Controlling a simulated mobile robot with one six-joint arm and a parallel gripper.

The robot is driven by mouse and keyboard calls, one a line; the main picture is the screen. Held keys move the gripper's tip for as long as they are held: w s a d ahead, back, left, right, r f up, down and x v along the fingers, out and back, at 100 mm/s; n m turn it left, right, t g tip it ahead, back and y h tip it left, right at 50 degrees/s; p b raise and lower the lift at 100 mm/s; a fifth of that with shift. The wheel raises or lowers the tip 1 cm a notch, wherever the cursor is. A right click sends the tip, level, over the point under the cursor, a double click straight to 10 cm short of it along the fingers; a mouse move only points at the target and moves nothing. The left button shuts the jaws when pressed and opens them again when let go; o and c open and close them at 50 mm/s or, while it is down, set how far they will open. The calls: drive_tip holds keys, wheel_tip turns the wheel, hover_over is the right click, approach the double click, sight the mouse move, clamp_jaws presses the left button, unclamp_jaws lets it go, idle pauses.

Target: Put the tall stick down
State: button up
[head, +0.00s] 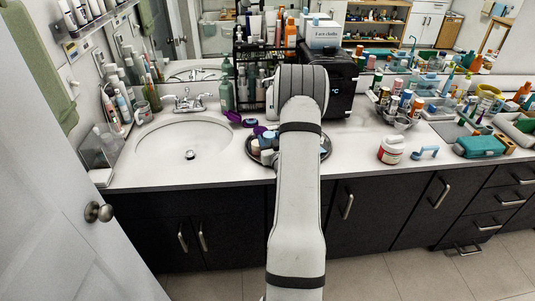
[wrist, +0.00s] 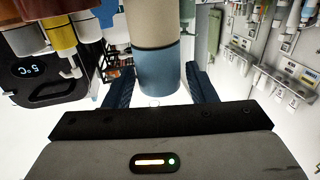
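In the wrist view, a tall round stick (wrist: 154,50) with a beige part and a blue part lies between the two fingers of my gripper (wrist: 160,82). The dark blue fingers close in on its sides, and it appears held. The stick is cut off by the top edge of the picture. In the head view my arm hides the gripper and the stick. My wrist is over the counter (head: 205,172), in front of the black cooler box.
The black cooler box (head: 342,92) stands behind my wrist; its display shows in the wrist view (wrist: 38,70). A dark round tray (head: 326,148) with items is partly behind my arm. A sink (head: 180,138) is left; a white jar (head: 391,150) and clutter are right.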

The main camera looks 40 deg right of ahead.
clamp_jaws()
drive_tip(key=shift+r, duration=0.1)
idle(0.3)
